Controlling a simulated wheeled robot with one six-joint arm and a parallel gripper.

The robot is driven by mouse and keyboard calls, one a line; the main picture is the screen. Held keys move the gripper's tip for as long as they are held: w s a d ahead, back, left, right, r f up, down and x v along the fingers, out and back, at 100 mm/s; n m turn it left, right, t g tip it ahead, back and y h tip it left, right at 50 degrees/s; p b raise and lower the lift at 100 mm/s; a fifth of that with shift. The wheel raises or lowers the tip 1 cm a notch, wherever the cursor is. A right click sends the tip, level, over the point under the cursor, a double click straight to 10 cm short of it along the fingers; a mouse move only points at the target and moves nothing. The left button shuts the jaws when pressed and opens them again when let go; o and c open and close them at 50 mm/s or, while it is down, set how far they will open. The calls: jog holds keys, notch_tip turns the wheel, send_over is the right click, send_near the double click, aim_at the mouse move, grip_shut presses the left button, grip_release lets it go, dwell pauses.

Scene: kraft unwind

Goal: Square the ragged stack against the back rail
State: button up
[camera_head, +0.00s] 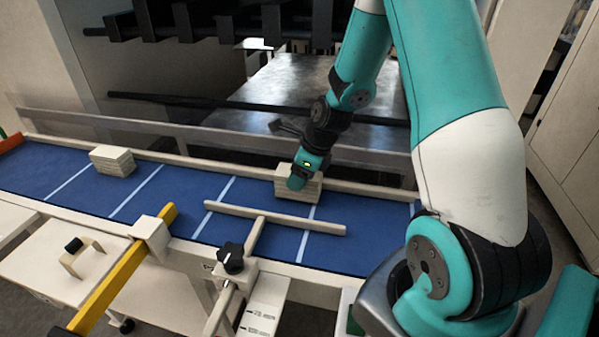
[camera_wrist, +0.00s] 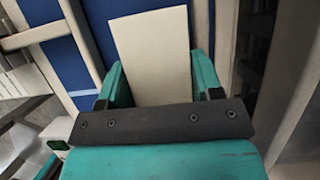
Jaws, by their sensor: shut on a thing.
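A pale, layered stack (camera_head: 310,190) stands on the blue belt by the back rail (camera_head: 362,188). My gripper (camera_head: 303,175) is at this stack, over its top and left part, and hides some of it. In the wrist view the stack's plain top face (camera_wrist: 152,55) lies between the two teal fingers of my gripper (camera_wrist: 160,85), which are shut on it. A second pale stack (camera_head: 113,160) sits on the belt at the left, near the back rail, with its layers slightly uneven. Whether the held stack touches the back rail is hard to tell.
A T-shaped pale bar (camera_head: 275,217) lies across the belt in front of the held stack, with a black knob (camera_head: 231,258) at its mount. A yellow bar (camera_head: 125,270) crosses the front edge. White lines divide the blue belt (camera_head: 180,205), clear between the stacks.

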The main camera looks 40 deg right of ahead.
jog(key=shift+s+a, duration=0.3)
jog(key=shift+a, duration=0.05)
dwell(0.3)
jog(key=o, duration=1.1)
jog(key=b+v, duration=0.2)
jog(key=v, duration=1.5)
jog(key=shift+s+r, duration=0.1)
jog(key=shift+r, duration=0.1)
jog(key=shift+d, duration=0.1)
